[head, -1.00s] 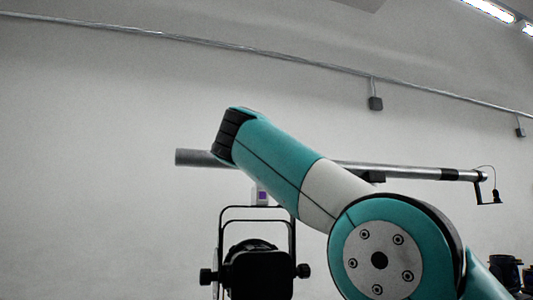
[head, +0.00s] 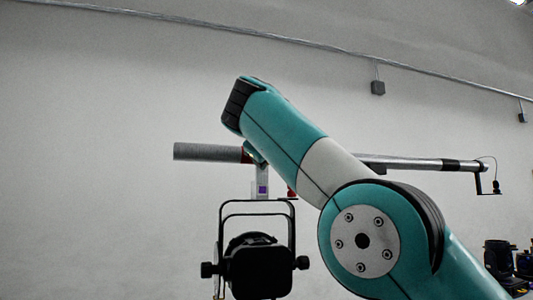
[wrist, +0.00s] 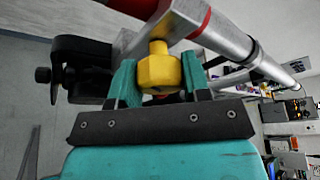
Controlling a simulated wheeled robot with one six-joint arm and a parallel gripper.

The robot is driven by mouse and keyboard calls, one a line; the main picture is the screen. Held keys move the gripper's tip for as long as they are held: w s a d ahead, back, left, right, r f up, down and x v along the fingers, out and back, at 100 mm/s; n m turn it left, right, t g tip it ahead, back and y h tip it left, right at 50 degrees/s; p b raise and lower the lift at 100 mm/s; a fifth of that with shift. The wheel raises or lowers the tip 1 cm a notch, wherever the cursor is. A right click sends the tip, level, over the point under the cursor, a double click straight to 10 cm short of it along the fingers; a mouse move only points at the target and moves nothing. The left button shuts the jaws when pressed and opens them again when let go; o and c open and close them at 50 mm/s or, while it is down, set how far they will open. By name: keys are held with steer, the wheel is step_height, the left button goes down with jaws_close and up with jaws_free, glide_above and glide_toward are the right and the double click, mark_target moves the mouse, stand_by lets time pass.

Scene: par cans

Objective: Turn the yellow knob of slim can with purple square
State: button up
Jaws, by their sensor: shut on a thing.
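The slim can (head: 258,262) is black and hangs in its yoke in the head view. A purple square (head: 262,190) is on the pale clamp piece above the yoke. The yellow knob (wrist: 158,72) shows in the wrist view, just under the bar. My gripper (wrist: 160,80) has one teal finger on each side of the knob and is shut on it. Part of the black can (wrist: 82,68) shows left of the fingers in the wrist view. In the head view my arm hides the knob and most of my gripper.
Dark equipment (head: 500,266) stands at the far right.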

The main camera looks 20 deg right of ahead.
steer(key=m+y, duration=0.2)
steer(key=m, duration=0.1)
steer(key=shift+g, duration=0.4)
steer(key=shift+m+y, duration=1)
steer(key=shift+m, duration=0.2)
steer(key=shift+b, duration=0.3)
steer(key=o, duration=0.9)
steer(key=shift+s+r, duration=0.1)
steer(key=v, duration=1.7)
steer(key=shift+d+p, duration=0.1)
steer(key=shift+p, duration=0.3)
